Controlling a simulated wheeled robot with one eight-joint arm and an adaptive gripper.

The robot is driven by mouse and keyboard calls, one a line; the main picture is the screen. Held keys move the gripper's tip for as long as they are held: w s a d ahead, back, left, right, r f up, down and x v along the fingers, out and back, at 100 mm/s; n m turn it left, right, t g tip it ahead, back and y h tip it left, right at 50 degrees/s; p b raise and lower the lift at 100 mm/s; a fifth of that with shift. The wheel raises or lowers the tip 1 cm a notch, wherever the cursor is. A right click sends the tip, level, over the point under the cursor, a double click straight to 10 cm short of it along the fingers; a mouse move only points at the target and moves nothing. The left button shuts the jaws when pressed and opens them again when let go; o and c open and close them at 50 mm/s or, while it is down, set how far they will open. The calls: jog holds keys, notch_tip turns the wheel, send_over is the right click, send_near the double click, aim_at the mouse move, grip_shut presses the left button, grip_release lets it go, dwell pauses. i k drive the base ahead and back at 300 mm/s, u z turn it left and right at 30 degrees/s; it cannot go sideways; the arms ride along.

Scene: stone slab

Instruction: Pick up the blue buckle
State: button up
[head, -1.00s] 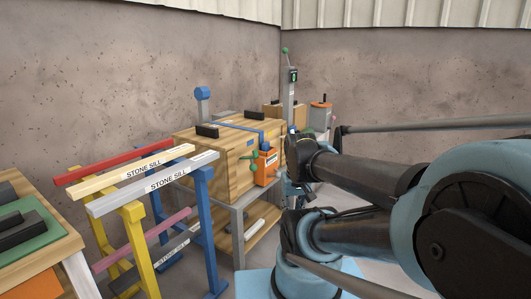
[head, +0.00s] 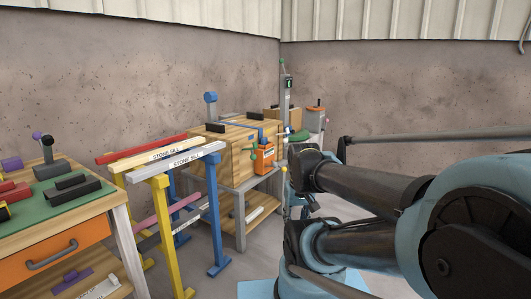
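My gripper (head: 303,203) seems to be among the dark parts right of the crate, partly hidden by my arm. Its fingers cannot be made out.
Trestles with red, cream and grey bars (head: 172,161) stand left of the crate. A workbench (head: 60,235) with an orange drawer and a green mat is at the left. A grey post (head: 287,95) rises behind the crate. Bare floor shows between the trestles and my arm.

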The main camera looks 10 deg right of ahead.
aim_at(264, 140)
jog(key=u, duration=0.3)
jog(key=k, duration=0.15)
jog(key=z, duration=1)
jog(key=i, duration=1.95)
jog(key=u, duration=0.6)
